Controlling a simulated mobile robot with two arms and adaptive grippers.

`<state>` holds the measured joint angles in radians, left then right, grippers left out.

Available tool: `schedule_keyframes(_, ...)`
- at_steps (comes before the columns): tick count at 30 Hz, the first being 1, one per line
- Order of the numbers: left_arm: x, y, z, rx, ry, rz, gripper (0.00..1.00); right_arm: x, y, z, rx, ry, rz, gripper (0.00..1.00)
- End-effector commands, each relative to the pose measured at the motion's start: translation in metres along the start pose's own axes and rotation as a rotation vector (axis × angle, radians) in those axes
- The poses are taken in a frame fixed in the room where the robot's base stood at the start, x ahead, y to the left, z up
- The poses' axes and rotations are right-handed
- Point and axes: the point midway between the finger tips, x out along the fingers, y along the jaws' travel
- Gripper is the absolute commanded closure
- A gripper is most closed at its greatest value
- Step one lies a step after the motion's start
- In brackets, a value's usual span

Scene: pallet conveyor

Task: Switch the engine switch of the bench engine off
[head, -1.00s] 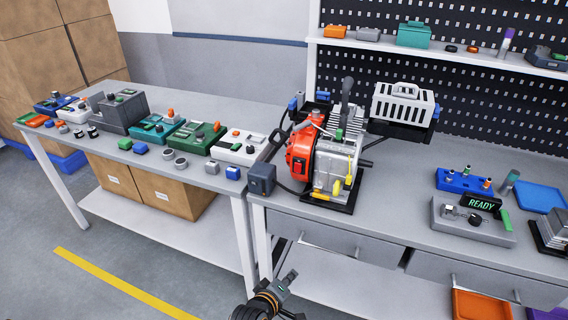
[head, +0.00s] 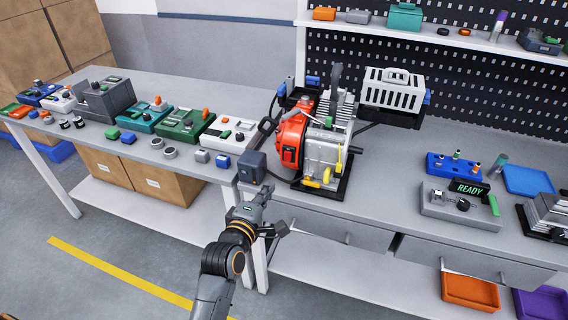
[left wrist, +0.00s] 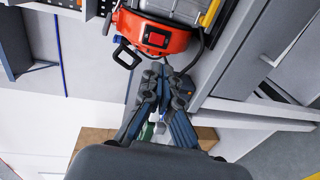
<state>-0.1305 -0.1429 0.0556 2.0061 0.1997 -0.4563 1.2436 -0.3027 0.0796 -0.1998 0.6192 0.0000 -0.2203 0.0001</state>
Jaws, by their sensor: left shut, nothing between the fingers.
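The bench engine (head: 322,150) stands on a black base on the right-hand bench, with an orange-red cover on its left side. A small red switch (head: 289,155) shows on that cover. In the left wrist view the switch (left wrist: 156,38) is a dark-framed patch on the cover; its position cannot be read. My left gripper (head: 266,190) is shut and empty, in front of the bench edge, below and left of the engine and apart from it. Its closed fingers (left wrist: 161,72) point toward the cover in the left wrist view. My right gripper is not in view.
A dark box (head: 252,167) on a cable sits at the bench corner between my gripper and the engine. The left table (head: 150,85) carries several small control boxes. A grey panel reading READY (head: 462,203) lies to the right. Drawers (head: 335,228) are under the bench.

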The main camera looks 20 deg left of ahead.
Motion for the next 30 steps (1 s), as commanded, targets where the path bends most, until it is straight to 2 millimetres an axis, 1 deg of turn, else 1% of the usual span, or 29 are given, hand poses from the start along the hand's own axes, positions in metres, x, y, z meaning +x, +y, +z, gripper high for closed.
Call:
schedule_keyframes(5,0.033,0.003,0.000,0.002,-0.001,0.001,1.00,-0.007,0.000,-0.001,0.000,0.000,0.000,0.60)
schedule_keyframes(12,0.081,0.002,0.000,0.003,-0.001,0.000,1.00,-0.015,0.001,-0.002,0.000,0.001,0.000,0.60)
schedule_keyframes(18,0.111,0.002,0.000,0.003,-0.001,-0.001,1.00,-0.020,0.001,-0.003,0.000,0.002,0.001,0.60)
schedule_keyframes(24,0.126,0.001,0.000,0.002,0.000,-0.001,1.00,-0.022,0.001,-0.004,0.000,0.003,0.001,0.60)
schedule_keyframes(30,0.129,0.000,0.000,0.001,0.000,0.000,1.00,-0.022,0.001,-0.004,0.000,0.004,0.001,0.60)
